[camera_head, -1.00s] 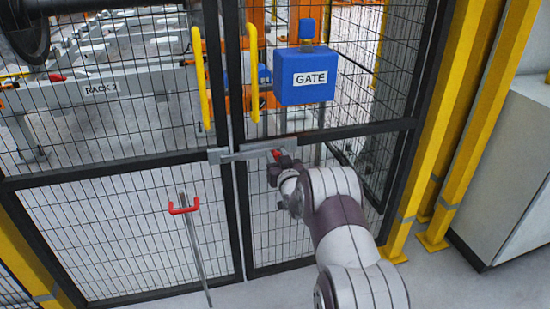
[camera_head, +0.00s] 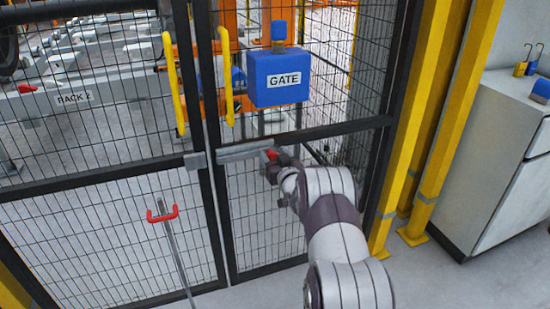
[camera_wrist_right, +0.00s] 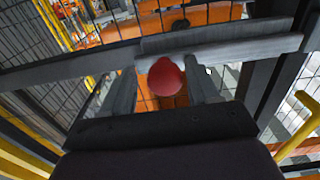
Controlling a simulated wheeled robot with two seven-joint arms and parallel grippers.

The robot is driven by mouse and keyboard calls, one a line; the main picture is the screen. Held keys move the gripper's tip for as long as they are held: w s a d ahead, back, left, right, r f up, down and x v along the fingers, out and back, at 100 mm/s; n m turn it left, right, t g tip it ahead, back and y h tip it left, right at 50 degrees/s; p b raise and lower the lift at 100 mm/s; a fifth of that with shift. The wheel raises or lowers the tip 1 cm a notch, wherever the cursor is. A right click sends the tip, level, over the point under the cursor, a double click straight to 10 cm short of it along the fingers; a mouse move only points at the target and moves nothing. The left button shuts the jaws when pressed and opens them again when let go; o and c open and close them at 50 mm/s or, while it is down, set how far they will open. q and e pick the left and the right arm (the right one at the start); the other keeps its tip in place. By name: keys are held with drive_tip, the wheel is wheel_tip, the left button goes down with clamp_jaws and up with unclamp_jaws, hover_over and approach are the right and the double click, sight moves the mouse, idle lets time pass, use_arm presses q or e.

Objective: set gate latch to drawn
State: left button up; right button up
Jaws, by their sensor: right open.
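The gate latch is a grey sliding bar (camera_head: 245,150) on the right gate leaf, with a red knob (camera_head: 271,154) near its right end. My right gripper (camera_head: 275,163) is at the knob. In the right wrist view the red knob (camera_wrist_right: 166,77) sits between the two open fingers (camera_wrist_right: 163,88), with small gaps beside it. My left gripper is not in view.
A blue box marked GATE (camera_head: 279,78) is above the latch. Two yellow handles (camera_head: 174,85) flank the gate gap. A red-handled rod (camera_head: 163,214) stands at the left leaf. Yellow posts (camera_head: 425,130) and a grey cabinet (camera_head: 500,165) with padlocks (camera_head: 527,65) are on the right.

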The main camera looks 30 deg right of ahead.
drive_tip(key=p+v, duration=0.2)
drive_tip(key=v, duration=1)
drive_tip(key=shift+s, duration=0.4)
drive_tip(key=shift+f, duration=0.1)
